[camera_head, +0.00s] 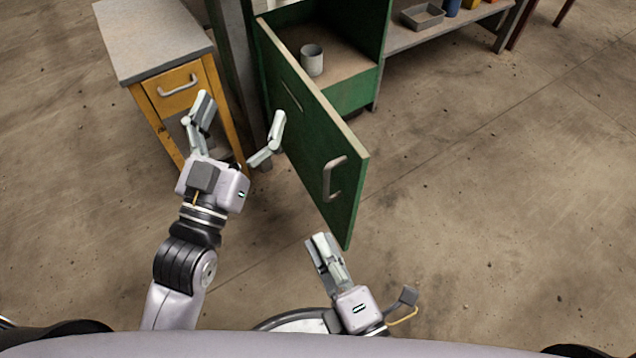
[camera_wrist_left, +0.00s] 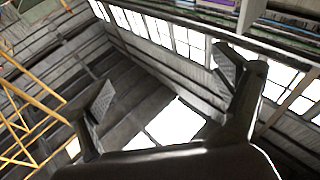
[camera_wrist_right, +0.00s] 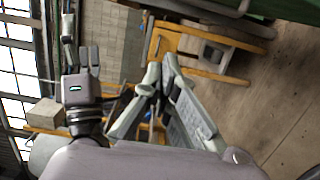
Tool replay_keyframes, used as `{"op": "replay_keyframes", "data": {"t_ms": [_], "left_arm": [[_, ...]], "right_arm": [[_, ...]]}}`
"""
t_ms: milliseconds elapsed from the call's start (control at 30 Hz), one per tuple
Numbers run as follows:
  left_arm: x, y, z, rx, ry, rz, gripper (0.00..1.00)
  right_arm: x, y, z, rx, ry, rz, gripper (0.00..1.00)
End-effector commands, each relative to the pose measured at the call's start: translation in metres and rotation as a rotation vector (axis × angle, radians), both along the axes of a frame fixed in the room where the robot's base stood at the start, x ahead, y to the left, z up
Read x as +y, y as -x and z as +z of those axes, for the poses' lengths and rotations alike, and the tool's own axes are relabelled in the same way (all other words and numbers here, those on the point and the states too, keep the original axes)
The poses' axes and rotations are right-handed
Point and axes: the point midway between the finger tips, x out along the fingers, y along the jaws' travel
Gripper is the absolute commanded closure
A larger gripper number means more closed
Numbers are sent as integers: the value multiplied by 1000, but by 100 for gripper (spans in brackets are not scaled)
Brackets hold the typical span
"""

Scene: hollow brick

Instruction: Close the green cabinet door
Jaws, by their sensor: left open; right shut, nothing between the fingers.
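The green cabinet door (camera_head: 311,135) stands wide open in the head view, swung out toward me, with its grey bar handle (camera_head: 335,178) on the face turned to the left. The green cabinet (camera_head: 352,92) behind it is open, and a light grey cup (camera_head: 312,59) stands inside. My left gripper (camera_head: 238,112) is open and empty, left of the door; its fingers also show spread in the left wrist view (camera_wrist_left: 166,92). My right gripper (camera_head: 321,240) is shut and empty, just below the door's near lower corner; its closed fingers show in the right wrist view (camera_wrist_right: 163,75).
A yellow side table (camera_head: 155,40) with a grey top and a drawer stands left of the cabinet. A shelf (camera_head: 425,38) with a grey tray (camera_head: 422,16) is at the upper right. The concrete floor (camera_head: 490,200) to the right is clear.

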Motion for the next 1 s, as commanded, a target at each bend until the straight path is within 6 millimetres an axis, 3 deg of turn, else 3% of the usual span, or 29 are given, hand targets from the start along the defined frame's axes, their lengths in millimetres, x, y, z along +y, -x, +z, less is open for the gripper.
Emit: {"op": "replay_keyframes", "data": {"t_ms": [167,433,667,1000], "left_arm": [[2,-4,-17,99,-26,6,12],[8,-5,-65,360,-95,22,12],[17,7,-105,578,-149,36,12],[28,27,-143,789,-199,48,12]], "right_arm": [[10,-20,3,-8,-1,2,100],[29,-55,4,-6,-4,3,100],[45,-85,4,-6,-4,2,100],[18,-107,1,-3,-4,2,100]]}}
